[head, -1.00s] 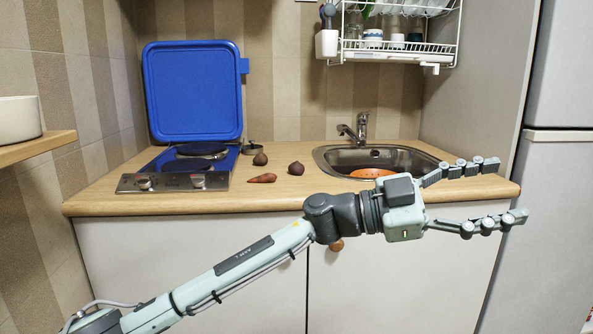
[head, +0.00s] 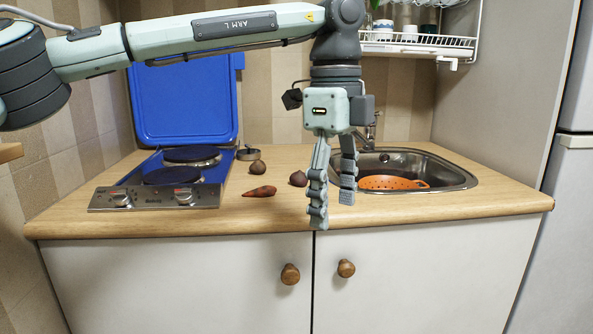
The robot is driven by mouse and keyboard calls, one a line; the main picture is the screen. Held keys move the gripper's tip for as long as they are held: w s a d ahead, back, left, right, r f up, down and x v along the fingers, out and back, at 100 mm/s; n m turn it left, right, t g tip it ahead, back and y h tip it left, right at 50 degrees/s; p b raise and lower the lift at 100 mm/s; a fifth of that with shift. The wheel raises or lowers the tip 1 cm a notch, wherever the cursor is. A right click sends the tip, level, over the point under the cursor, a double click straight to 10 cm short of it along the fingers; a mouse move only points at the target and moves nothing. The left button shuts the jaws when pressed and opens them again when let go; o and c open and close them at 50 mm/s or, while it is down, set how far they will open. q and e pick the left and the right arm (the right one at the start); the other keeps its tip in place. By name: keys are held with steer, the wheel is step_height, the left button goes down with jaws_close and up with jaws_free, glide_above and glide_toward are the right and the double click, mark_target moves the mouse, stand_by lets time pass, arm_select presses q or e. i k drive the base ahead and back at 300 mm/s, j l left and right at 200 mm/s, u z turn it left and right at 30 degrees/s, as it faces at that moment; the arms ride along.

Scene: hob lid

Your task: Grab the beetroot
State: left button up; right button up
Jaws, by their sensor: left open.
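Two small dark round vegetables with short stubs lie on the wooden counter. The reddish-brown one (head: 298,179) looks most like the beetroot; the browner one (head: 257,167) lies behind it to the left, and I cannot tell them apart for certain. My left gripper (head: 333,210) is open and empty, pointing down over the front part of the counter. Its fingers are just right of the reddish-brown vegetable in the picture and apart from it. My right gripper is not in view.
A red-brown tapered root (head: 260,191) lies left of the gripper. A hob (head: 155,195) with a raised blue lid (head: 182,105) stands at left. The sink (head: 440,176) at right holds an orange colander (head: 392,183). A dish rack (head: 420,42) hangs above.

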mark_target(298, 179)
steer(key=i+j, duration=0.15)
steer(key=i, duration=0.4)
steer(key=i+j, duration=0.15)
steer(key=i, duration=0.4)
